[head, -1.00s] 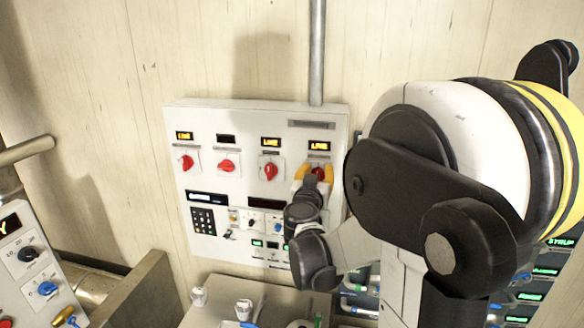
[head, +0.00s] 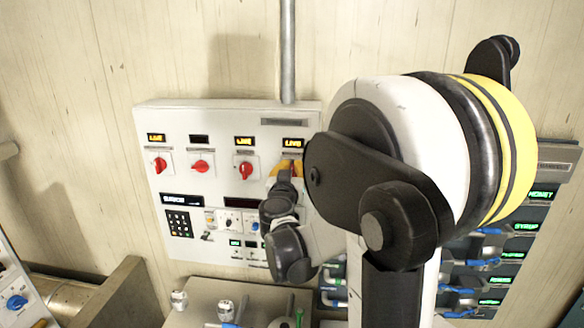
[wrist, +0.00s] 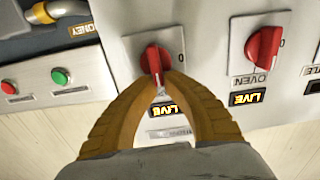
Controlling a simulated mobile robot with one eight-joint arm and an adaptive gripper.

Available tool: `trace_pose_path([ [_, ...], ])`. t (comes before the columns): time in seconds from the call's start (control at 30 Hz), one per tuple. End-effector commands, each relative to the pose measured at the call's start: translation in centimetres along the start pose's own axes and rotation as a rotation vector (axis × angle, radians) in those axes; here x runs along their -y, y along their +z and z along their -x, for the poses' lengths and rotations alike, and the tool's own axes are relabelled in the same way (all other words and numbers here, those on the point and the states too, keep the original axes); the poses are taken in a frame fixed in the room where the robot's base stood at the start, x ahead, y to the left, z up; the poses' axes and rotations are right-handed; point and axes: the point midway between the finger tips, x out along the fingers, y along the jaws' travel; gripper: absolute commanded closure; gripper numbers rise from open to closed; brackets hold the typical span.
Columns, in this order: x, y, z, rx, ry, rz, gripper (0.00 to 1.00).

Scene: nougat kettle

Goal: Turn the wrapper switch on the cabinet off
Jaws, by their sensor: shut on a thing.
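The cabinet (head: 150,120) is a white wall panel with a row of red rotary switches. My gripper (wrist: 160,80) is shut on the red knob of the rightmost switch (wrist: 154,58), its yellow fingertips on either side of it. In the head view my gripper (head: 287,170) largely covers this knob. The display (wrist: 170,110) by it glows LIVE, also in the head view (head: 292,142). The fingers hide any label beside the knob, so I cannot read whether it says wrapper. The knob stands near upright in the wrist view.
The neighbouring oven switch (wrist: 263,48) also shows LIVE. The second switch from the left (head: 201,167) has a dark display; the leftmost (head: 160,165) is lit. A keypad (head: 180,224) sits below. A green button (wrist: 61,77) is on a panel beside the cabinet.

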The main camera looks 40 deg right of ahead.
Motion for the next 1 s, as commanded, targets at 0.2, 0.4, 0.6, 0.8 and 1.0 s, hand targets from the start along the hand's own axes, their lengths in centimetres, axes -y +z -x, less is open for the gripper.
trace_pose_path([
  [0.2, 0.2, 0.3, 0.0, 0.001, 0.001, 0.097, 1.00],
  [0.4, 0.6, 0.5, 0.0, 0.002, 0.002, 0.260, 1.00],
  [0.6, 1.0, 0.7, 0.0, 0.002, 0.002, 0.450, 1.00],
  [0.8, 1.4, 0.9, 0.0, 0.002, 0.001, 0.640, 1.00],
  [1.0, 1.7, 1.2, 0.0, 0.003, 0.002, 0.831, 1.00],
])
